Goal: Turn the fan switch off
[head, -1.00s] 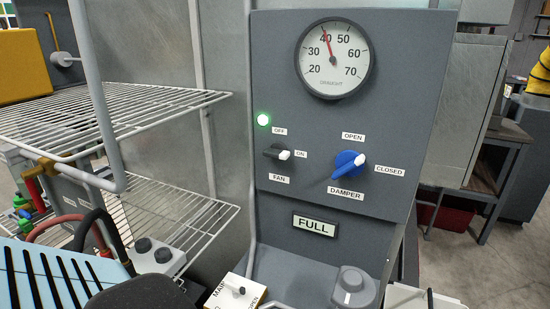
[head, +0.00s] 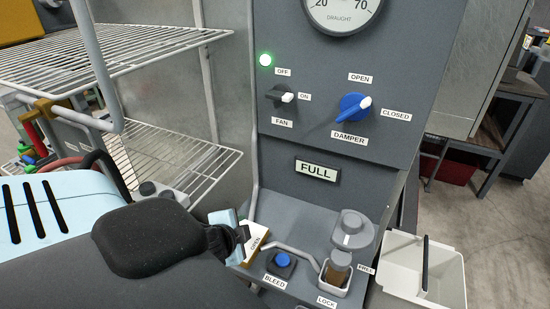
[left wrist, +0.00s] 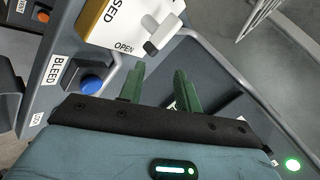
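The fan switch (head: 281,96) is a dark knob with a white tip on the upright grey panel (head: 310,140) in the head view. Its tip points right, at the ON label; OFF is above it. A green lamp (head: 265,60) glows above the switch. My left gripper (head: 240,240) is low in front of the panel, below and left of the switch; its fingers are hard to see there. In the left wrist view its two green fingers (left wrist: 158,78) stand apart with nothing between them. The green lamp also shows there (left wrist: 292,164). My right gripper is not in view.
A blue damper knob (head: 353,107) is right of the fan switch. Below are a FULL sign (head: 317,170), a blue BLEED button (head: 282,258) and a box with a white lever (left wrist: 160,38). Wire shelves (head: 170,165) stand left; a white bin (head: 445,275) is at lower right.

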